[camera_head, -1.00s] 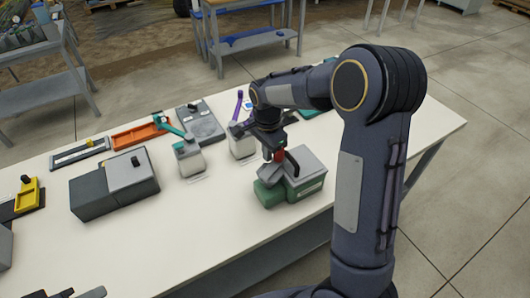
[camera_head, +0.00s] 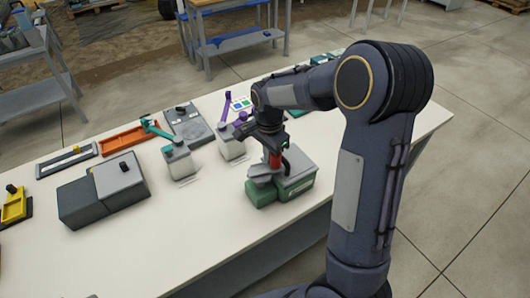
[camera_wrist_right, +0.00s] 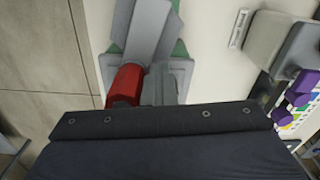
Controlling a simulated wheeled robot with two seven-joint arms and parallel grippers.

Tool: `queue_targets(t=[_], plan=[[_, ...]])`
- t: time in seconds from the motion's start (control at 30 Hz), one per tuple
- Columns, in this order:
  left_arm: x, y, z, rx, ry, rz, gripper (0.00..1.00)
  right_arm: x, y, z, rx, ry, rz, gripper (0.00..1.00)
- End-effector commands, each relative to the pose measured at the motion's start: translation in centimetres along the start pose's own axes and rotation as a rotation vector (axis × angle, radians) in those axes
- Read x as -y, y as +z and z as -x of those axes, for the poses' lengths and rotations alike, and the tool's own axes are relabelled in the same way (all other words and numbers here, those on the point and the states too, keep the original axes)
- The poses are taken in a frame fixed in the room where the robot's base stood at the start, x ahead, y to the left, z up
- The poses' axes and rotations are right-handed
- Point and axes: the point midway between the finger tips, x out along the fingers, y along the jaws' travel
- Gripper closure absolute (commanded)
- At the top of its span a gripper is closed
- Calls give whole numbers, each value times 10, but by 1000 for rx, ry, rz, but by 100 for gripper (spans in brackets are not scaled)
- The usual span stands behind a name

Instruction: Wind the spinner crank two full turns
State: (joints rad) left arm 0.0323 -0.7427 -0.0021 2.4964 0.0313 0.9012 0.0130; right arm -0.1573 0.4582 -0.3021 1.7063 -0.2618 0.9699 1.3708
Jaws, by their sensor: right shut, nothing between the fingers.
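The spinner (camera_head: 292,184) is a grey and green box near the table's front edge, with a grey crank arm (camera_head: 262,171) and an upright red handle (camera_head: 275,160). My right gripper (camera_head: 274,148) is directly over the red handle, shut, with nothing between its fingers. In the right wrist view the red handle (camera_wrist_right: 125,86) lies just beyond the dark gripper body, beside a grey part; the crank arm (camera_wrist_right: 151,30) runs up from there. Whether the fingers touch the handle is hidden. Only a dark sliver, perhaps my left gripper (camera_head: 92,296), shows at the bottom edge.
Left of the spinner stand a unit with a purple lever (camera_head: 228,103), one with a teal lever (camera_head: 178,160) and a grey box (camera_head: 104,190). An orange tray (camera_head: 128,140) lies behind. The table's front middle (camera_head: 185,235) is clear.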

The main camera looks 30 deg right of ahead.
Motion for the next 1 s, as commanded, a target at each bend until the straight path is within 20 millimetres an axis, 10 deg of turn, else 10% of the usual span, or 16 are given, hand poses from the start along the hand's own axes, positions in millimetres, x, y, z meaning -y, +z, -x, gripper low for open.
queue_targets(t=[1.0], plan=[[1,1,-2,0,0,0,64,-33,3,0,0,1,0,100]])
